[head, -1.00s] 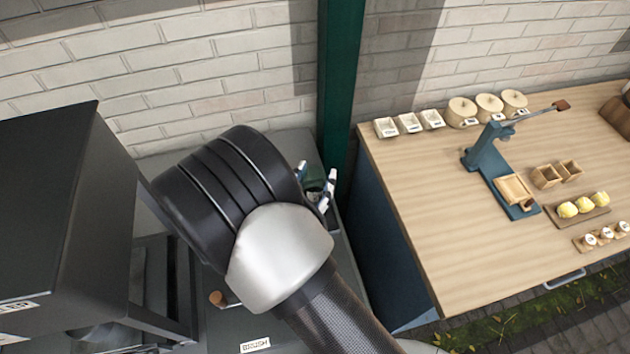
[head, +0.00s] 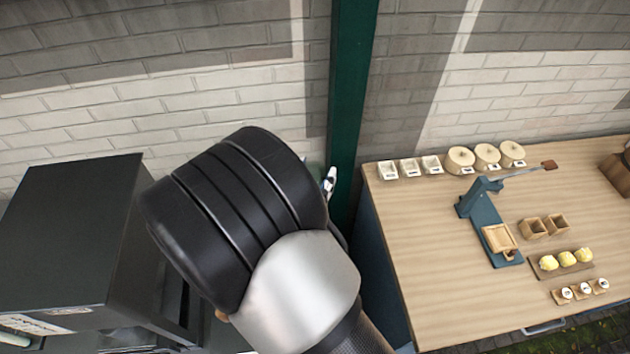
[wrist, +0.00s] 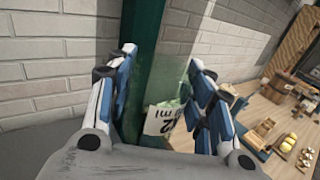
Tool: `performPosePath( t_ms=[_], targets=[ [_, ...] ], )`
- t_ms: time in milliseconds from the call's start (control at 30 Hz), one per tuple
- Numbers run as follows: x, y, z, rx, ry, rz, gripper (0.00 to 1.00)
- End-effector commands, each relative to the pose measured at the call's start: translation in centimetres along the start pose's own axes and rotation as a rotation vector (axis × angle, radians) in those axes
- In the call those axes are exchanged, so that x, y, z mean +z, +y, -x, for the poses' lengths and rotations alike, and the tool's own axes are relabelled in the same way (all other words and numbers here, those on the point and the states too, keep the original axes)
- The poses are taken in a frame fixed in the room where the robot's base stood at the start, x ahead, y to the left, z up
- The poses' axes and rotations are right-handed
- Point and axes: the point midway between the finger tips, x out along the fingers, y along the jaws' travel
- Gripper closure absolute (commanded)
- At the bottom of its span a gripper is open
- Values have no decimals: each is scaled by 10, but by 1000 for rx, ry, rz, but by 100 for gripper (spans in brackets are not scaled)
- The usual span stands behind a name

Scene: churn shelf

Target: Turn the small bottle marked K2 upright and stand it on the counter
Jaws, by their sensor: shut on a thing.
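The small bottle (wrist: 163,122) shows in the wrist view as clear, greenish glass with a white label. The label carries black print that looks like K2, set at a slant. My gripper (wrist: 162,60) has its blue-padded fingers on either side of the bottle and is shut on it. The bottle's outline is faint against the green post, so I cannot tell which end is up or whether it touches a surface. In the head view my arm hides the bottle and nearly all of the gripper; only a white fingertip shows beside the post.
A dark green post (head: 349,110) stands close behind the gripper, before a brick wall (head: 230,110). A black box-shaped unit (head: 70,240) is at left. The wooden counter (head: 430,260) at right holds a blue press (head: 487,225), lidded pots, trays and lemons (head: 566,259); its front left is bare.

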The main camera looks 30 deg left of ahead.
Motion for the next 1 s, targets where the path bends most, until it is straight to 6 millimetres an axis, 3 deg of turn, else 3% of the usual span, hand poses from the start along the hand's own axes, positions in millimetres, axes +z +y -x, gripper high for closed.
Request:
performPosePath(
  t_ms=[1000],
  targets=[
    [106,1,0,-4,-1,-1,81]
  ],
)
